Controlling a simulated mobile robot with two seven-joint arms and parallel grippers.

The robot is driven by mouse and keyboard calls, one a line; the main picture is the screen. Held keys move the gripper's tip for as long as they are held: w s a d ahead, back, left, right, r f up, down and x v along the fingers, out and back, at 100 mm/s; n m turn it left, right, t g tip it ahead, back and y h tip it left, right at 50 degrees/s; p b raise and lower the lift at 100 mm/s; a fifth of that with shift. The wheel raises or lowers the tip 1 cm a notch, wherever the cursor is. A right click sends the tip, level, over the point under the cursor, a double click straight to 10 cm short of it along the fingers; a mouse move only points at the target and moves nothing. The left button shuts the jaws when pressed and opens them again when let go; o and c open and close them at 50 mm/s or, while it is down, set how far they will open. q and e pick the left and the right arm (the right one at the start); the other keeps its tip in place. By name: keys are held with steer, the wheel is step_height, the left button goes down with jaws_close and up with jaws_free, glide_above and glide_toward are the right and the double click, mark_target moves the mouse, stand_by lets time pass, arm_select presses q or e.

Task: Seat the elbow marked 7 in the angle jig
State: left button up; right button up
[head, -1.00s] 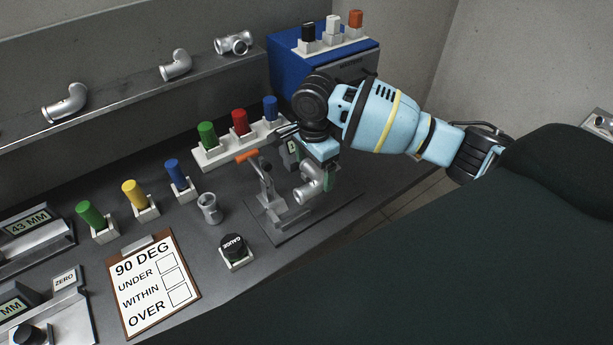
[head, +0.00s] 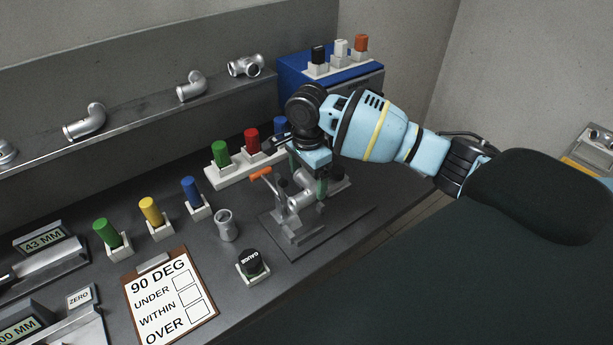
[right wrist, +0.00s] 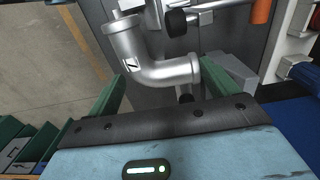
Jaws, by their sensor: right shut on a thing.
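The silver elbow (right wrist: 150,60) shows a black mark that reads as a 7 in the right wrist view. It lies between the green fingers of my right gripper (right wrist: 163,85), which is shut on it. In the head view the elbow (head: 302,198) is low over the angle jig (head: 291,247), among its blocks and beside its clamp with the orange handle (head: 261,174). My right gripper (head: 312,188) partly covers it there. I cannot tell whether the elbow touches the jig's seat. My left gripper is not in view.
A grey metal cup-like part (head: 226,226) and the black GAUGE knob (head: 252,263) stand left of the jig. A clipboard (head: 168,300) lies farther left. Green, yellow, blue and red plugs stand in holders behind. Other elbows (head: 192,87) lie on the shelf (head: 140,118).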

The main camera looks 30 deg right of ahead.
steer(key=shift+a, duration=0.1)
steer(key=shift+f, duration=2.8)
steer(key=shift+f, duration=1.95)
stand_by(0.4)
steer(key=o, duration=1.1)
step_height(320, 180, up, 8)
steer(key=shift+f, duration=0.1)
